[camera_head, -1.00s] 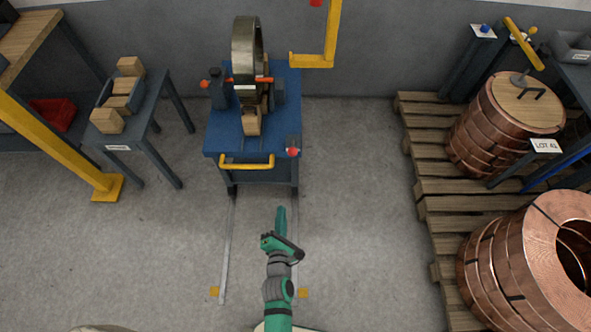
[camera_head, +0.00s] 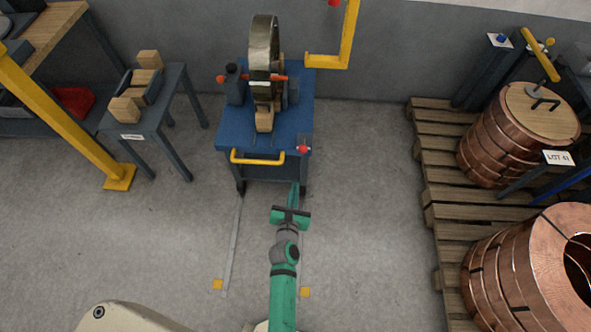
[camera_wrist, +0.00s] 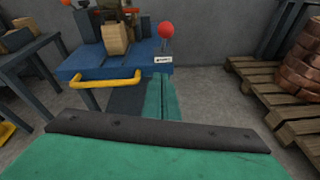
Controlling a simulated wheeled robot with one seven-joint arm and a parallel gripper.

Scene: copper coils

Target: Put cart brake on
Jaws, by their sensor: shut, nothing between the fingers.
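The blue cart (camera_head: 232,133) stands against the back wall on two floor rails. It has a yellow handle (camera_head: 270,162) on its front edge, also seen in the wrist view (camera_wrist: 104,80). A red ball knob (camera_head: 303,149) sits at the cart's front right corner; the wrist view shows this knob (camera_wrist: 166,30) above a small white label (camera_wrist: 163,59). The label's text is too small to read. My gripper (camera_head: 294,190) is shut and empty, in front of the cart's right corner and below the knob. In the wrist view its green fingers (camera_wrist: 160,98) point toward that corner, apart from the knob.
The cart carries a metal ring (camera_head: 263,50) on wooden blocks. A yellow post (camera_head: 349,35) stands behind it on the right. A small table (camera_head: 150,122) is at left. Copper coils (camera_head: 520,130) on pallets (camera_head: 440,158) are at right. The floor between is clear.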

